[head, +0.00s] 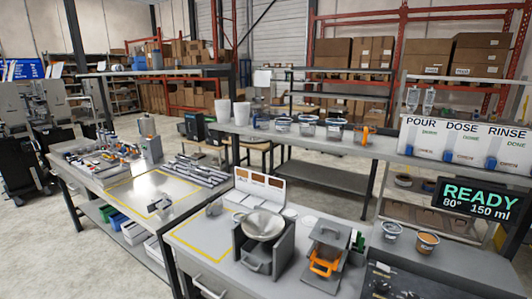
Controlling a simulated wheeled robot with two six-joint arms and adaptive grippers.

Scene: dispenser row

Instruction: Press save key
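No key that I can read as "save" shows in the head view. A dark display (478,200) at the right reads "READY", "80°" and "150 ml". Below it, a black front panel (400,284) with small markings is cut off by the bottom edge, and its markings are too small to read. A white sign board (466,143) above reads "POUR", "DOSE" and "RINSE", with blue parts below the words. Neither of my grippers is in view.
A grey bench (195,243) holds a metal bowl (262,225) on a grey stand and an orange-handled unit (325,262). Cups (392,230) stand by the display. A shelf (300,138) with several containers runs above. Another bench (120,190) stands left.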

